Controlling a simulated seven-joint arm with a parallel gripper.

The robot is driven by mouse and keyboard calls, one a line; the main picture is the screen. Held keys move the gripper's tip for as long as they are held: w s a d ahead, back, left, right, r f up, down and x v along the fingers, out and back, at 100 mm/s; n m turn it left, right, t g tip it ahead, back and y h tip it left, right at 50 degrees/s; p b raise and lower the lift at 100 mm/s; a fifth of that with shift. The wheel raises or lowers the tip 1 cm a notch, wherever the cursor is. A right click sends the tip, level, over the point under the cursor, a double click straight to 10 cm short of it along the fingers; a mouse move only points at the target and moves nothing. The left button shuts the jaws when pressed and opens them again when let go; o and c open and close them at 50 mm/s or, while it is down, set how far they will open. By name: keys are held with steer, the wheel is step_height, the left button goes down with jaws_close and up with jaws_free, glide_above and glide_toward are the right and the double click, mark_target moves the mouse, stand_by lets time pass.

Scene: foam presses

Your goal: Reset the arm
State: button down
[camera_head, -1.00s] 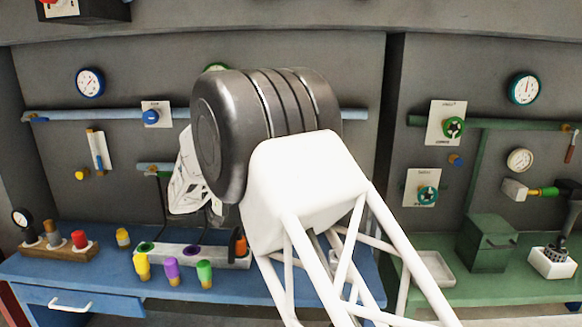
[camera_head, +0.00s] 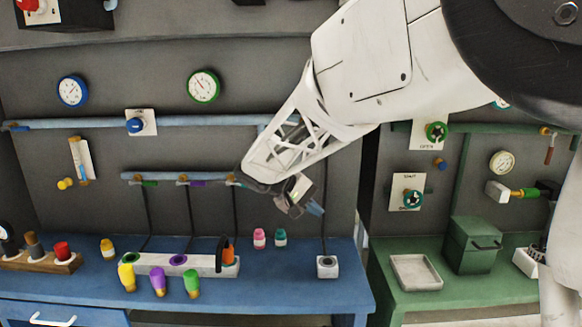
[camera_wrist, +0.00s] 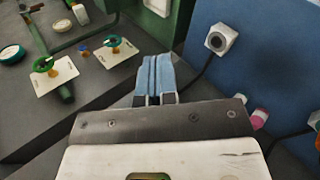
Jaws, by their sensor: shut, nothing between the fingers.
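My gripper (camera_head: 315,208) is in the air in front of the grey back wall, above the right part of the blue bench (camera_head: 345,290). In the wrist view its blue fingers (camera_wrist: 155,78) are together with nothing between them. My white arm comes in from the upper right of the head view and hides part of the wall and the blue pipe behind it. The gripper touches nothing that I can see.
A white socket block (camera_head: 327,266) stands below the gripper, with a cable rising from it. Pink (camera_head: 259,238) and teal (camera_head: 281,237) bottles stand to its left. A white strip (camera_head: 160,263) holds an orange plug. The green bench (camera_head: 440,300) with a tray and box lies right.

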steer(key=s+d+m+y, duration=0.1)
steer(key=s+d+y, duration=0.1)
steer(key=s+d, duration=0.45)
steer(key=s+d+y, duration=0.3)
steer(key=s, duration=0.7)
steer(key=s+d+f+m+y, duration=0.1)
steer(key=s+f+y, duration=0.1)
steer(key=s, duration=0.7)
steer(key=s+d+f+m+t+y, duration=0.1)
steer(key=s+d+f+y, duration=0.1)
steer(key=s, duration=0.7)
steer(key=shift+s+y, duration=0.3)
steer(key=shift+y, duration=0.1)
steer(key=shift+w, duration=0.1)
